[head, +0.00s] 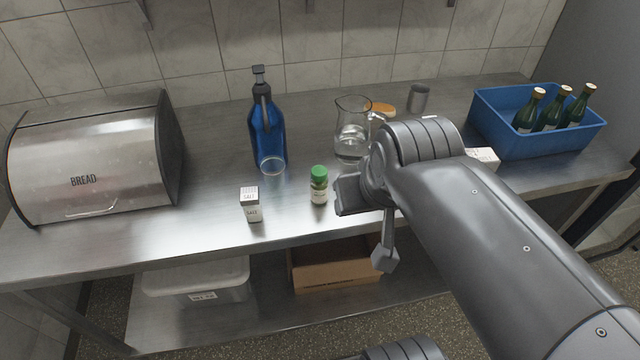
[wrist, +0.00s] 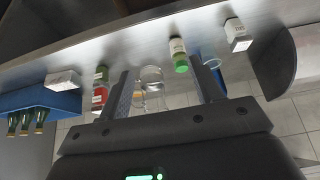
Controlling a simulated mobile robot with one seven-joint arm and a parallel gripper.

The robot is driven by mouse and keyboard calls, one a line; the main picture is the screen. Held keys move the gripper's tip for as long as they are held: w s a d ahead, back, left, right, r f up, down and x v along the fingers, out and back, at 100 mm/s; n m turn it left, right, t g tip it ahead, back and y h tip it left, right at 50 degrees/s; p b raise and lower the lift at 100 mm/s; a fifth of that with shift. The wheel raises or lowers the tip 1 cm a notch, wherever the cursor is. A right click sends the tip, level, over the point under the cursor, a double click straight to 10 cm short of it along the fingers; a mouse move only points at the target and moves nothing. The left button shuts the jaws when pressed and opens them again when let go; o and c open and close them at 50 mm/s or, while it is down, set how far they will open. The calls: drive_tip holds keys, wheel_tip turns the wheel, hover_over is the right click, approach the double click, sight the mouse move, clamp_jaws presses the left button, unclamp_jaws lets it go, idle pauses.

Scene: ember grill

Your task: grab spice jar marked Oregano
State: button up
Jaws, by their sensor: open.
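A small jar with a green lid (head: 319,186) stands upright on the steel counter, left of my arm in the head view. Its pale label is too small to read. In the wrist view a green-lidded jar (wrist: 178,55) appears beyond the fingertips, nearer the right finger. I cannot tell which jar is marked Oregano. My gripper (wrist: 161,66) is open, with nothing between its fingers.
A SALT box (head: 251,205) stands left of the jar. A bread bin (head: 85,160) is left; a blue crate (head: 540,145) with bottles is right.

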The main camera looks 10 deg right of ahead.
drive_tip(key=shift+o, duration=0.4)
idle(0.3)
drive_tip(key=m+g+h, duration=0.1)
drive_tip(key=m, duration=0.2)
hover_over(320, 180)
drive_tip(key=s, duration=0.2)
wheel_tip(320, 180, down, 6)
drive_tip(key=shift+a+x, duration=0.15)
drive_tip(key=shift+x, duration=2.55)
drive_tip(key=shift+a+x, duration=0.1)
drive_tip(key=shift+x, duration=2.6)
drive_tip(key=shift+w, duration=0.15)
drive_tip(key=shift+c, duration=0.3)
drive_tip(key=shift+r, duration=0.1)
drive_tip(key=c, duration=1.1)
